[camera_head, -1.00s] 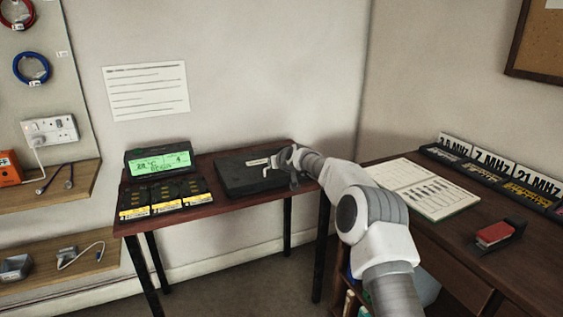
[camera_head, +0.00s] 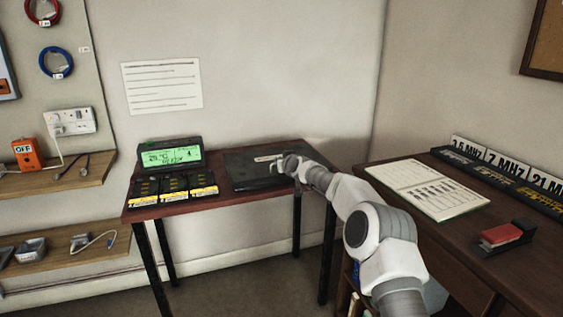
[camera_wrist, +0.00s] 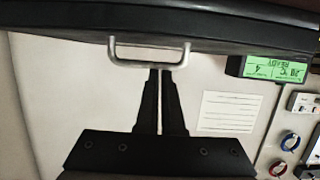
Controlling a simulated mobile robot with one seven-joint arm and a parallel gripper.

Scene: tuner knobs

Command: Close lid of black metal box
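The black metal box (camera_head: 250,178) lies on the small reddish-brown table. Its lid looks down flat, or nearly so; a small gap cannot be ruled out. A pale label or plate shows on its top beside my gripper. My gripper (camera_head: 292,170) is at the right end of the box in the head view, partly hiding it. In the wrist view the box (camera_wrist: 230,30) spans the top, with a silver handle (camera_wrist: 150,62) on its edge. My two dark fingers (camera_wrist: 161,74) are together, with tips at the handle; no held object shows between them, and contact is unclear.
A green-lit display unit (camera_head: 170,156) and several black modules with yellow labels (camera_head: 174,190) stand left of the box. The desk at right holds an open logbook (camera_head: 425,187) and a red-and-black stapler-like item (camera_head: 502,236). A wall stands close behind the table.

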